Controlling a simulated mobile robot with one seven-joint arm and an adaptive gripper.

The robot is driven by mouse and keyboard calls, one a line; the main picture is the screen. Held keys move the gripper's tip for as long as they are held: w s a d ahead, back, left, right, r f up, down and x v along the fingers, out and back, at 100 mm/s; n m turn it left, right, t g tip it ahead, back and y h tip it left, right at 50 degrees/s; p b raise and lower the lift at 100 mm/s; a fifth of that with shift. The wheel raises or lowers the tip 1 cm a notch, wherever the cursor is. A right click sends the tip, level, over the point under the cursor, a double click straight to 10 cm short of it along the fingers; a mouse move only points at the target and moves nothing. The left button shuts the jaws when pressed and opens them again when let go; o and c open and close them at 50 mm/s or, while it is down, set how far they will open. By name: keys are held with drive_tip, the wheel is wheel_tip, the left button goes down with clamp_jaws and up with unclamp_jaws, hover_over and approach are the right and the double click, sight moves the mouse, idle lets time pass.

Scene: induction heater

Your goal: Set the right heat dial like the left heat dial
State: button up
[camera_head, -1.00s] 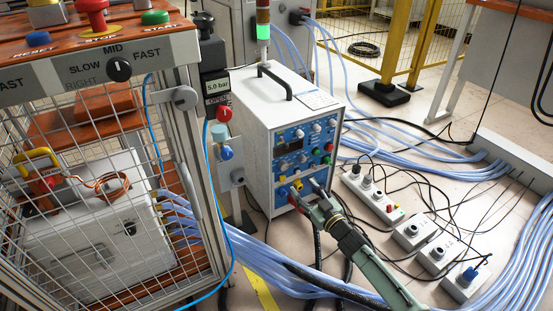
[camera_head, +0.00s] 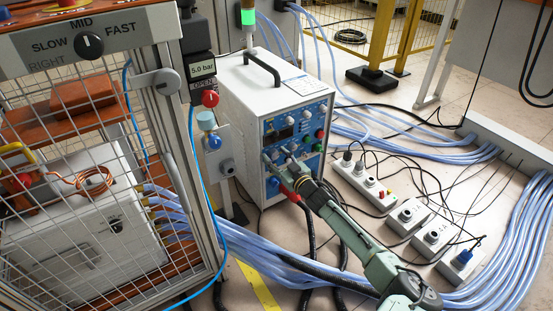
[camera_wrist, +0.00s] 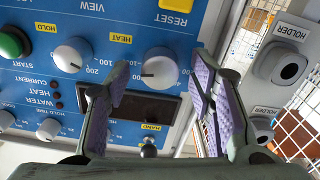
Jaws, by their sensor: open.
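The blue panel of the white heater (camera_head: 262,85) faces my gripper (camera_head: 276,158). The wrist view shows this panel upside down. There my gripper (camera_wrist: 160,78) is open, with its purple finger pads on either side of a white dial (camera_wrist: 163,60); contact is not clear. That dial has a dark pointer line toward the picture's left. A second white dial (camera_wrist: 72,53) sits to its left, outside the fingers, with a small dark mark near its lower right. Inverted, the framed dial is the panel's left one of the pair. In the head view my gripper partly covers the lower panel.
A green button (camera_wrist: 10,42) and yellow RESET button (camera_wrist: 175,5) are near the dials. Grey holders (camera_wrist: 282,62) stand beside the panel. A mesh cage (camera_head: 80,200) is at left; blue hoses (camera_head: 270,270) and socket boxes (camera_head: 408,214) lie on the floor.

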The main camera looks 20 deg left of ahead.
drive_tip(key=shift+w+a, duration=0.1)
drive_tip(key=shift+a, duration=0.05)
drive_tip(key=c, duration=1.2)
drive_tip(key=shift+o, duration=0.2)
drive_tip(key=shift+n, duration=0.4)
drive_tip(key=n, duration=0.3)
drive_tip(key=shift+n, duration=0.3)
drive_tip(key=shift+n+p, duration=0.4)
drive_tip(key=shift+n, duration=1.3)
